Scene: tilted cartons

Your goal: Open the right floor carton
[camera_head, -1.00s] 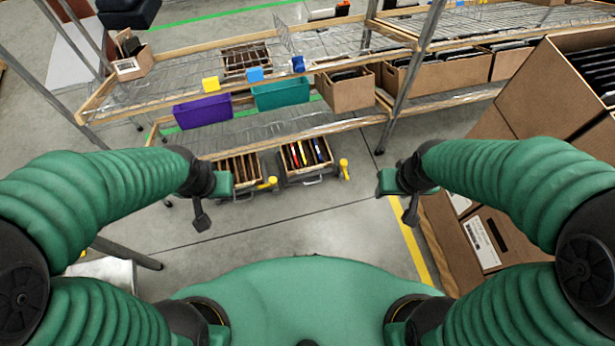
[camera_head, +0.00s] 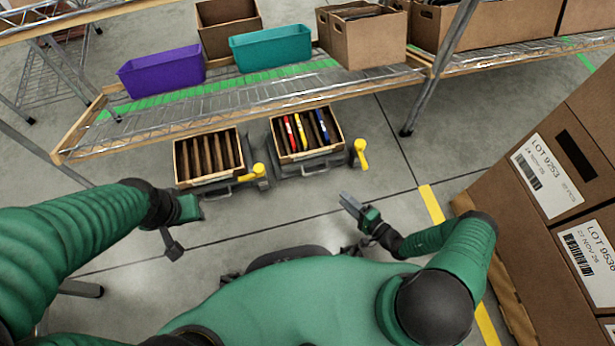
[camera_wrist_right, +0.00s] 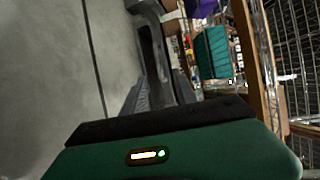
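The right floor carton (camera_head: 307,134) is a tilted light-brown box on a grey stand with a yellow handle (camera_head: 360,152). Its top shows dark upright items and some red, yellow and blue ones. The left floor carton (camera_head: 208,160) stands beside it with dark items inside. My right gripper (camera_head: 352,207) is below and right of the right carton, apart from it; its finger gap is unclear. In the right wrist view the grey fingers (camera_wrist_right: 160,85) show, with no held object evident. My left gripper (camera_head: 173,248) hangs below the left carton, its fingers too dark to judge.
A wire shelf (camera_head: 250,105) above the cartons bears a purple bin (camera_head: 160,75), a teal bin (camera_head: 271,50) and brown boxes. Large labelled cartons (camera_head: 550,170) stand at the right beside a yellow floor line (camera_head: 432,204). The floor between grippers is clear.

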